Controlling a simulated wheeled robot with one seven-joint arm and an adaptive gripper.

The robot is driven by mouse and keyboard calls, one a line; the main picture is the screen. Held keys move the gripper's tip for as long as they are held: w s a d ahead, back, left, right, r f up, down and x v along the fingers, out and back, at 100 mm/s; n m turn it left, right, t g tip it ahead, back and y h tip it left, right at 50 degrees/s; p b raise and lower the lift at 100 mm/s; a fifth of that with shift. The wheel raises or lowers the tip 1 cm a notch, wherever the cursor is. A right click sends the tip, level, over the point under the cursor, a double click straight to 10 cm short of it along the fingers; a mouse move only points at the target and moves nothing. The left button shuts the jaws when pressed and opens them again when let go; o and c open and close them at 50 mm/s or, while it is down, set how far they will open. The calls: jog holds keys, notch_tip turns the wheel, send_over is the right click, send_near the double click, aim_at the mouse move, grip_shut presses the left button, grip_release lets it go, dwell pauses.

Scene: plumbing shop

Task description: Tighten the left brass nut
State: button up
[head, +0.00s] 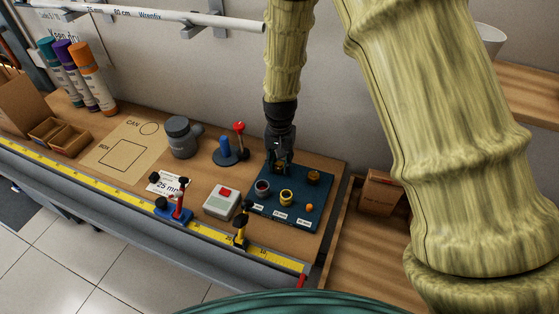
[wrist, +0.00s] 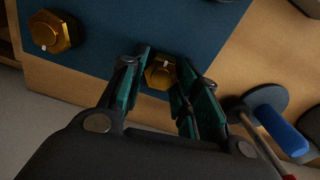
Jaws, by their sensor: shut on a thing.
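The left brass nut (wrist: 160,73) is a hexagon with a small pale mark, on the dark blue board (head: 296,207). My gripper (head: 279,163) reaches down over the board's back left part and mostly hides this nut in the head view. In the wrist view, my gripper (wrist: 160,85) has its teal-padded fingers on either side of the nut, shut on it. The right brass nut (head: 313,176) stands apart to the right on the same board; it also shows at the upper left of the wrist view (wrist: 52,32).
On the board's front half are a reddish ring (head: 262,187), a yellow ring (head: 286,197) and a small orange piece (head: 309,208). A blue post on a round base (head: 226,150) and a red-topped tool (head: 239,128) stand close left of my gripper. A grey box with a red button (head: 221,201) is in front.

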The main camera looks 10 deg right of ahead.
aim_at(280, 164)
jog(key=shift+s+f+m, duration=0.1)
jog(key=shift+m, duration=0.5)
jog(key=o, duration=1)
notch_tip(280, 164, up, 12)
dwell(0.4)
dwell(0.4)
